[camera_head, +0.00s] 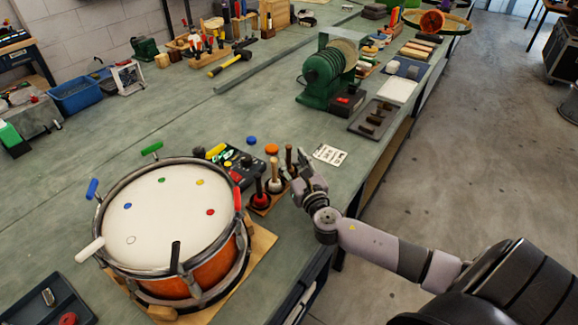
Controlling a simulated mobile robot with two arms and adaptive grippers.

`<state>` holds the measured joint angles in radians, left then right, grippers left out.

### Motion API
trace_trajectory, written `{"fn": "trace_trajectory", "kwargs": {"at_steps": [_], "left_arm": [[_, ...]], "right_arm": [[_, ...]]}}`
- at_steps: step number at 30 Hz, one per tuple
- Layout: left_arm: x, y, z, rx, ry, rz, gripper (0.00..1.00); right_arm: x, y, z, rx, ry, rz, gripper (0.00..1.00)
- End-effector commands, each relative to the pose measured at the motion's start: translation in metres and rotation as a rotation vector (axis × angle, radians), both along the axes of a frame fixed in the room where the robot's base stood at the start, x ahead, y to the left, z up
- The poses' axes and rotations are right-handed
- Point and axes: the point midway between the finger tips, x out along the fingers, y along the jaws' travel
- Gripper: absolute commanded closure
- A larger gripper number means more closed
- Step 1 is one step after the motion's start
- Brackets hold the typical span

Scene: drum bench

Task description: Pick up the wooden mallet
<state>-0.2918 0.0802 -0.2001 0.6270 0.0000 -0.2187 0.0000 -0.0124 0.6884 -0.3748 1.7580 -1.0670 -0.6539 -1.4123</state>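A small wooden rack (259,211) stands on the bench to the right of the drum. It holds three upright tools with handles: one with a dark handle and red base (260,198), one with a pale wooden handle and whitish base (274,184), and one with a brown wooden handle (289,156). Which of them is the wooden mallet I cannot tell for sure. My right gripper (296,166) is at the rack's right side, close by the brown handle, its fingers apart. Whether it touches the handle is unclear; it partly hides that tool's lower part. My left gripper is not in view.
A drum (165,210) with coloured pegs on its rim fills the bench's near left. A dark box with buttons (232,160) and a white card (330,154) lie near the rack. A green machine (327,75) stands beyond. The bench's right edge runs below my arm.

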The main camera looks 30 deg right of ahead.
Motion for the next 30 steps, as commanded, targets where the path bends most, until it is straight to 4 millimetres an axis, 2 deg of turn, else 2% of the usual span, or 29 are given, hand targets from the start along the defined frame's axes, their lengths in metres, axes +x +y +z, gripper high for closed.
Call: {"fn": "trace_trajectory", "kwargs": {"at_steps": [3,6,14,30], "left_arm": [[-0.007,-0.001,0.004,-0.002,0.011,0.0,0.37],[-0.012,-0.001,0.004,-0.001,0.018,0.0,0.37],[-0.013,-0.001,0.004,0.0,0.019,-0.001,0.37],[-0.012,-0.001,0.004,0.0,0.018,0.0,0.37]], "right_arm": [[0.019,-0.003,0.003,0.001,-0.002,-0.003,0.64],[0.027,-0.005,0.002,0.0,0.0,-0.001,0.64],[0.03,-0.006,0.001,0.0,0.001,0.0,0.64],[0.03,-0.006,0.001,0.0,0.001,0.0,0.98]]}}
